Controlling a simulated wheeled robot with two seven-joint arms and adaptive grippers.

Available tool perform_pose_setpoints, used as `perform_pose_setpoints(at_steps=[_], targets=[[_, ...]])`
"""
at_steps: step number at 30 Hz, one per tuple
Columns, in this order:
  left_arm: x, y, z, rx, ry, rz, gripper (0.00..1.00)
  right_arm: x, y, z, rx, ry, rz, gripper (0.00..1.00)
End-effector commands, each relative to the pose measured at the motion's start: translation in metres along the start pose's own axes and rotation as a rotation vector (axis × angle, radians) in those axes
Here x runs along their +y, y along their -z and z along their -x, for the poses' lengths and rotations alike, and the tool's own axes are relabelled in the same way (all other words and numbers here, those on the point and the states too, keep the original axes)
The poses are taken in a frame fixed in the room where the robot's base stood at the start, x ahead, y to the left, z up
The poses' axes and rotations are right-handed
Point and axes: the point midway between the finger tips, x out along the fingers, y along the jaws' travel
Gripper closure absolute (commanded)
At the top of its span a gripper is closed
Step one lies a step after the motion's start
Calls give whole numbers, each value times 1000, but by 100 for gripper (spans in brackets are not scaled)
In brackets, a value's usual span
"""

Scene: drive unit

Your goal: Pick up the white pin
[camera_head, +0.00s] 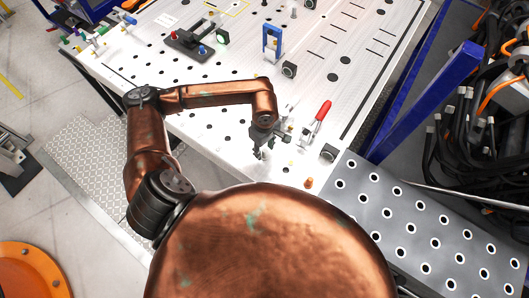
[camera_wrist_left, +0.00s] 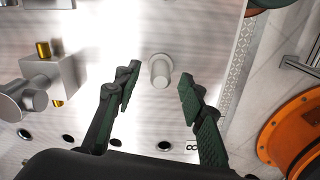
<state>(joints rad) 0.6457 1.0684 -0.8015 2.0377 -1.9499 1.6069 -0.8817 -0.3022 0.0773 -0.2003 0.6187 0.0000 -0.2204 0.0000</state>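A pale, white-grey round pin (camera_wrist_left: 160,72) stands on the perforated metal plate (camera_wrist_left: 215,40) in the left wrist view. My left gripper (camera_wrist_left: 158,90) is open, with one dark green-padded finger on each side of the pin's line. The pin shows between and just beyond the fingertips, and neither finger visibly touches it. In the head view my left gripper (camera_head: 260,152) points down over the near part of the white table (camera_head: 215,130). I cannot clearly make out the pin there. My right gripper is not in view.
A blue bracket (camera_head: 272,42) stands farther back. A metal block with brass pieces (camera_wrist_left: 50,75) is left of the fingers in the wrist view.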

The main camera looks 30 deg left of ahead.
Motion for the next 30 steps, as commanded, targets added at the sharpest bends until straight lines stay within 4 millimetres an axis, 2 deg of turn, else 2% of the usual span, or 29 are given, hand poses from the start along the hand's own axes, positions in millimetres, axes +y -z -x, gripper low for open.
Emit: perform_pose_setpoints(at_steps=[4, 11, 27, 30], targets=[[-1, 0, -14, -2, 1, 2, 63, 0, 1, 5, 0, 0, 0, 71], [0, 0, -16, -2, -1, 1, 63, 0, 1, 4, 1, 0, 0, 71], [0, -1, -16, -2, -1, 1, 98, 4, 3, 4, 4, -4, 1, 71], [0, -1, -16, -2, -2, 1, 100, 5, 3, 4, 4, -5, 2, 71]])
